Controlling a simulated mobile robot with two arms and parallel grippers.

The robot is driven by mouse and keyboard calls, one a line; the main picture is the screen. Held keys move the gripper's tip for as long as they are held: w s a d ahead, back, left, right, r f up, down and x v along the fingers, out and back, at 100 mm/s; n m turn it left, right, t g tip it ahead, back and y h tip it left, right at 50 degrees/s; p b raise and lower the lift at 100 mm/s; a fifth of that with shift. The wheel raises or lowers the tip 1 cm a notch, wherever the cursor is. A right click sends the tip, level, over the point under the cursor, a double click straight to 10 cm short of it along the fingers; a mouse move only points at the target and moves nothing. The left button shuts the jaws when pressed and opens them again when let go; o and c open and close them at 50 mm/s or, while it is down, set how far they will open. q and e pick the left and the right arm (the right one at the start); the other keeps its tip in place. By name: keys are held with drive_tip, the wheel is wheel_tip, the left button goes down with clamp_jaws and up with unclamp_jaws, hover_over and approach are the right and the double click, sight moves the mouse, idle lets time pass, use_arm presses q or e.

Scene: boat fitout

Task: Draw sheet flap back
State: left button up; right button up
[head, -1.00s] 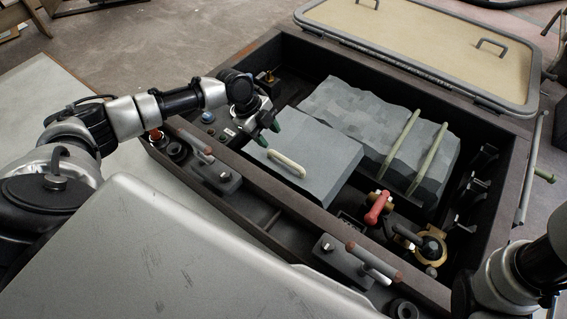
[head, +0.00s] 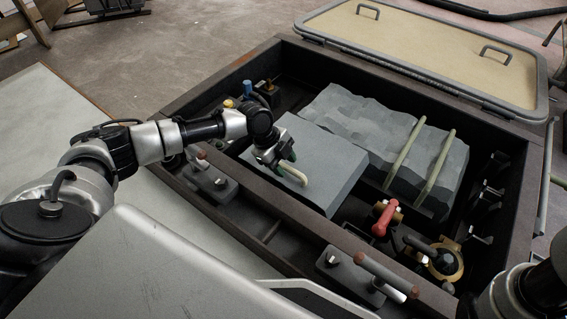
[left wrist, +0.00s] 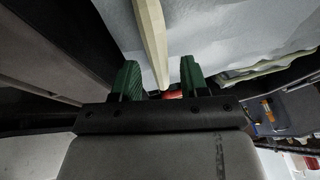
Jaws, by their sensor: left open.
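The grey sheet flap (head: 325,172) lies flat over part of the open bay, with a cream handle (head: 292,174) on top near its left side. My left gripper (head: 284,163) is at the far end of this handle. In the left wrist view, its two green fingers stand apart, and the handle (left wrist: 152,42) runs in line with the gap between them. The gripper is open; I cannot tell whether either finger touches the handle. My right gripper is not in view; only part of that arm shows at the lower right.
A lumpy grey sheet (head: 355,118) under two greenish bars (head: 434,164) lies beside the flap. A red-handled valve (head: 384,218) and brass fitting (head: 446,262) sit in front. Dark bay walls surround them. A tan hatch lid (head: 430,50) lies open behind.

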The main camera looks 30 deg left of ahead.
use_arm(q)
clamp_jaws()
drive_tip(key=w, duration=0.5)
drive_tip(key=shift+d, duration=0.35)
drive_tip(key=b, duration=0.4)
approach(318, 143)
drive_tip(key=x, duration=0.5)
drive_tip(key=shift+w, duration=0.1)
unclamp_jaws()
drive_tip(key=p+v, duration=0.8)
drive_tip(key=v, duration=0.2)
drive_tip(key=shift+r, duration=0.3)
